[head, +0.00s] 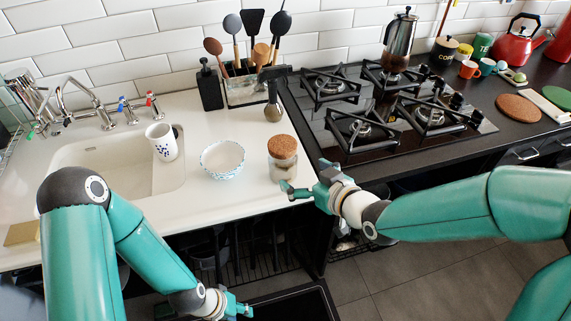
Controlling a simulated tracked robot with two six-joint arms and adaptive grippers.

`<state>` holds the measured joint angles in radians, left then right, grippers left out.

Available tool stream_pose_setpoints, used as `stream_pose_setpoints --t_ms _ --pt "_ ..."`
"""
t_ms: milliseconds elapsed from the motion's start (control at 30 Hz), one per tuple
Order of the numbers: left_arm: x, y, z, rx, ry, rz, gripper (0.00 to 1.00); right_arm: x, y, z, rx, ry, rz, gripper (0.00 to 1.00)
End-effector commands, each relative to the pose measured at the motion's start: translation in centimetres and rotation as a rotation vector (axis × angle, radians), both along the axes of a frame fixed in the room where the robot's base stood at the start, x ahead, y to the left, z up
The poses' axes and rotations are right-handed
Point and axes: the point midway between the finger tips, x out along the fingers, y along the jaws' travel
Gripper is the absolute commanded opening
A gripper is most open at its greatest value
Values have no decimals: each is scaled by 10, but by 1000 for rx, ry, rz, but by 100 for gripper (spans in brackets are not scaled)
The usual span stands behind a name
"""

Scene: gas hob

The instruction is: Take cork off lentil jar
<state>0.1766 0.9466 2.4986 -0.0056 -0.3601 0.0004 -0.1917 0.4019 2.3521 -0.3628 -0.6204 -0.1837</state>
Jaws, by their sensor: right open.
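The lentil jar (284,170) is a clear glass jar standing upright near the right front edge of the white counter. Its round brown cork (283,146) sits on top of the jar. My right gripper (300,179) is open at the right side of the jar's lower body, below the cork. I cannot tell whether its fingers touch the glass. My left gripper (243,307) hangs low in front of the counter, well below the jar; its opening is too small to judge.
A patterned bowl (223,160) stands left of the jar. A white cup (161,142) is at the sink (110,170). A utensil holder (247,90) and dark bottle (209,88) stand behind. The gas hob (385,110) lies to the right. Counter in front of the bowl is clear.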

Motion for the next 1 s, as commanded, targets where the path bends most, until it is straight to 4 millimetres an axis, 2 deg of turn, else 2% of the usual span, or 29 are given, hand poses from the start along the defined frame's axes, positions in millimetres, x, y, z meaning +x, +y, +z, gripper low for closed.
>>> stream_pose_setpoints --t_ms 200,467,733,1000 --pt "0 0 3 0 0 0 40 29 20 -14 0 0 1 100" --pt "0 0 6 0 0 0 40 42 28 -19 0 0 1 100" --pt "0 0 16 0 0 0 40 72 45 -30 0 1 3 100" --pt "0 0 16 0 0 0 40 80 51 -35 0 0 3 100"
